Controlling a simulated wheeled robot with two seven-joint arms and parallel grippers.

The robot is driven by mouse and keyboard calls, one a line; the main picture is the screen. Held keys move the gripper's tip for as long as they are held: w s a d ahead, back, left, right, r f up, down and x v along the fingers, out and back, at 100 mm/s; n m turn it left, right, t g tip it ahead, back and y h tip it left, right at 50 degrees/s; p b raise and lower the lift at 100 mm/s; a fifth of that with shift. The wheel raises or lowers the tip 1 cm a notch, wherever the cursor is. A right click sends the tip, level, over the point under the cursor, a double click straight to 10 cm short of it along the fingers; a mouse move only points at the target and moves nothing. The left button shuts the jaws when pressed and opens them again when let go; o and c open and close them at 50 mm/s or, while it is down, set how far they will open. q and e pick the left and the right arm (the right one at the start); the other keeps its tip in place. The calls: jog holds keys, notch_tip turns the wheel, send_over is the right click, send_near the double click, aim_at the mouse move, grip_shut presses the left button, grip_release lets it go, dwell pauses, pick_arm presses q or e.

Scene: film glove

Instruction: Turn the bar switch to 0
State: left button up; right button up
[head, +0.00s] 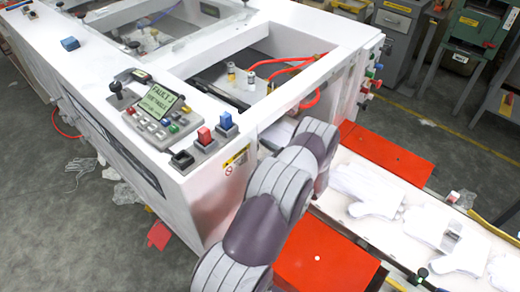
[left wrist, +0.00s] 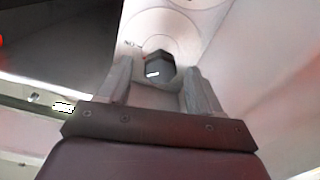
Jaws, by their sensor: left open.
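The bar switch (left wrist: 160,66) shows in the left wrist view as a dark, blocky knob with a short white mark, on a pale surface with a faint round outline. My left gripper (left wrist: 158,71) is open, with one finger on each side of the knob in that view. I cannot tell whether the fingers touch it. The legend around the knob is too blurred to read. In the head view my arm (head: 283,185) reaches up to the end of the white machine (head: 200,195), and its gripper and the switch are hidden there. My right gripper is not in view.
A control panel with a lit screen (head: 159,101) and several buttons sits on the machine top. Red panels (head: 386,152) flank a pale trough (head: 335,208) with white gloves (head: 370,188). Green and red knobs (head: 371,82) stick out at the machine's right side.

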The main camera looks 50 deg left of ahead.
pick_arm(q)
jog(key=c, duration=1.1)
jog(key=shift+o, duration=0.2)
jog(key=shift+n+b, duration=0.65)
jog(key=shift+n, duration=0.15)
jog(key=o, duration=1.1)
jog(key=shift+c, duration=0.2)
jog(key=w+d+b, duration=0.1)
jog(key=d+b, duration=0.3)
jog(key=d, duration=0.8)
jog(key=shift+w+d, duration=0.15)
jog(key=shift+d, duration=0.15)
